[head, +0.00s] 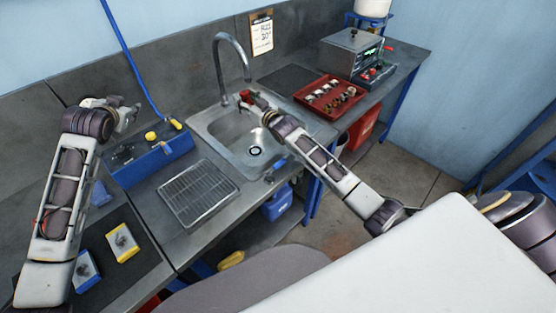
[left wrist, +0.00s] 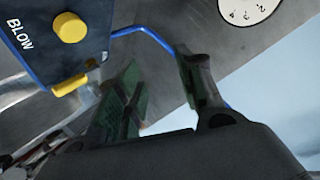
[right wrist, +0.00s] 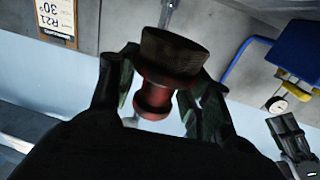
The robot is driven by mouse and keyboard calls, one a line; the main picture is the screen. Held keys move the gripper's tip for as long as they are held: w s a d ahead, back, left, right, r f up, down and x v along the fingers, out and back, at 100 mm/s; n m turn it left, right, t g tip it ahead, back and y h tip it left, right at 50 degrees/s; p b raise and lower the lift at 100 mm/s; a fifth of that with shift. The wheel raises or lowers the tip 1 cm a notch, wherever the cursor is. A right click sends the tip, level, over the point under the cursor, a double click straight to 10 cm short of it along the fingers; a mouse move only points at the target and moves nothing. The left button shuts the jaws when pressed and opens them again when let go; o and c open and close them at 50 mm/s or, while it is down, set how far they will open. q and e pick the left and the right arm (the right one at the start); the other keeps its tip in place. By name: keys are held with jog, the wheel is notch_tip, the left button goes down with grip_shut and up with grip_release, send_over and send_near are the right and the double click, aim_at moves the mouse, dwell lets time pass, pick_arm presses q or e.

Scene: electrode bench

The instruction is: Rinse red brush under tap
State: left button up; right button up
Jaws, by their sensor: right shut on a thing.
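A red brush (right wrist: 155,100) with a dark bristle end is held between the fingers of my right gripper (right wrist: 160,100). In the head view the red brush (head: 247,97) shows just below the spout end of the curved metal tap (head: 231,42), over the steel sink (head: 205,122). I cannot tell the exact gap to the spout, and I see no water stream. My right gripper (head: 257,105) is shut on the brush and hides part of it. My left gripper (head: 130,118) is over the bench left of the sink. Its fingers (left wrist: 160,95) are apart and empty.
A blue box marked BLOW (head: 150,162) with yellow knobs stands left of the sink. A wire rack (head: 198,193) lies in front. A red tray (head: 328,98) of small parts and a grey instrument (head: 350,52) are at right. Yellow and blue blocks lie on a dark mat (head: 110,275).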

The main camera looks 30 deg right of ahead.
pick_arm(q)
jog(key=s+d+m+g+h, duration=0.15)
jog(key=s+d, duration=0.25)
jog(key=d, duration=0.7)
jog(key=m+g, duration=0.4)
jog(key=g, duration=0.5)
send_near(279, 162)
notch_tip(279, 162, up, 3)
jog(key=a, duration=0.2)
jog(key=shift+s+h, duration=0.15)
jog(key=shift+h, duration=0.3)
jog(key=shift+f, duration=0.1)
jog(key=shift+x, duration=5.9)
jog(key=shift+s, duration=0.15)
jog(key=shift+c, duration=0.4)
grip_shut()
